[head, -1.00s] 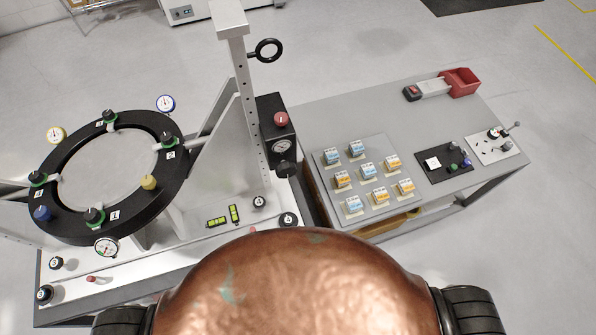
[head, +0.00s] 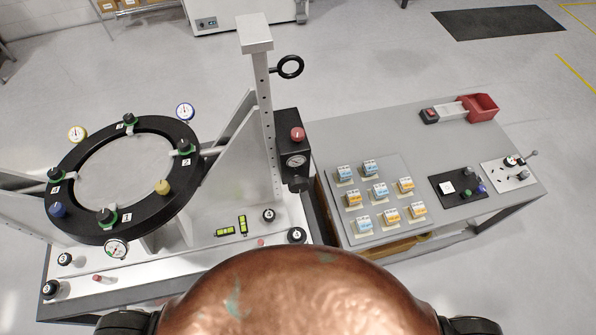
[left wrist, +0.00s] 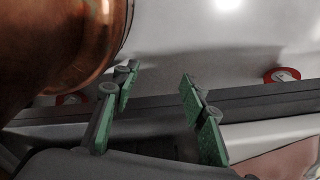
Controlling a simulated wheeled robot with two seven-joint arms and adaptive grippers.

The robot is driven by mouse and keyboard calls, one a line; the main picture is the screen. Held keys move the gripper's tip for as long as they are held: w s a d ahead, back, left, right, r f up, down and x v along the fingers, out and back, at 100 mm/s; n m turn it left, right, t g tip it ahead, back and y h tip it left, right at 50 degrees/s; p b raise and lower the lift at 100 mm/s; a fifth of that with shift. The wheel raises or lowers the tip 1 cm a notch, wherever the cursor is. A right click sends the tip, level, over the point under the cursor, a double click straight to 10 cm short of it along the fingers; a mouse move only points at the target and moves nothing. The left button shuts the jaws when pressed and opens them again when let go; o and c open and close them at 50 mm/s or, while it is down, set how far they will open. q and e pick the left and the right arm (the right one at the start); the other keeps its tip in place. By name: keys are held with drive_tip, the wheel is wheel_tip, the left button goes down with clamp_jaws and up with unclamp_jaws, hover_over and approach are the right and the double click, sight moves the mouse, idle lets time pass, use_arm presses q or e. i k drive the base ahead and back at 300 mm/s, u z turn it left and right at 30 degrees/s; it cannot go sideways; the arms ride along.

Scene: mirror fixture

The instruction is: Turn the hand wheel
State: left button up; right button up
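The hand wheel appears to be the black ring (head: 290,66) on a short stem at the right side of the tall grey post (head: 263,110), in the head view. Neither gripper is near it in that view, and nothing touches it. My left gripper (left wrist: 160,77) shows only in the left wrist view. Its two green fingers stand apart with nothing between them. My right gripper is in neither view.
A large black ring fixture (head: 62,222) with clamps and dial gauges stands at left. A black box (head: 292,150) with a red knob and gauge is beside the post. Open floor lies behind.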

sight(299, 184)
drive_tip(key=k, duration=1)
drive_tip(key=z, duration=1.25)
drive_tip(key=i, duration=1.35)
drive_tip(key=u, duration=2.9)
